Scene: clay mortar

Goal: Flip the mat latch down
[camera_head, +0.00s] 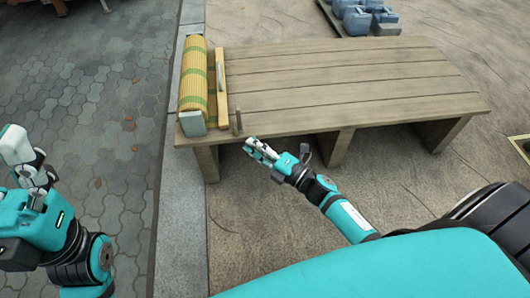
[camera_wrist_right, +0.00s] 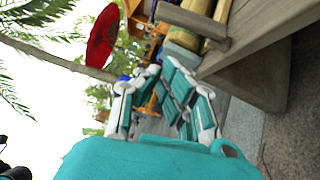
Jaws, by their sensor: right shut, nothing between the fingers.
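A rolled yellow mat with green bands (camera_head: 193,75) lies along the left end of the wooden bench. The mat latch looks like the small upright grey-brown peg (camera_head: 238,122) at the bench's near edge, right of the roll. My right gripper (camera_head: 250,146) is shut and empty, just below and in front of that edge, close to the peg but apart from it. In the right wrist view the gripper (camera_wrist_right: 160,85) points toward the bench corner, with the roll (camera_wrist_right: 190,28) beyond.
The bench (camera_head: 340,85) has a clear slatted top. A pale end block (camera_head: 192,124) and a thin wooden strip (camera_head: 221,85) border the roll. Blue-grey containers (camera_head: 365,18) stand behind on a pallet. A stone kerb (camera_head: 181,210) runs left of the bench.

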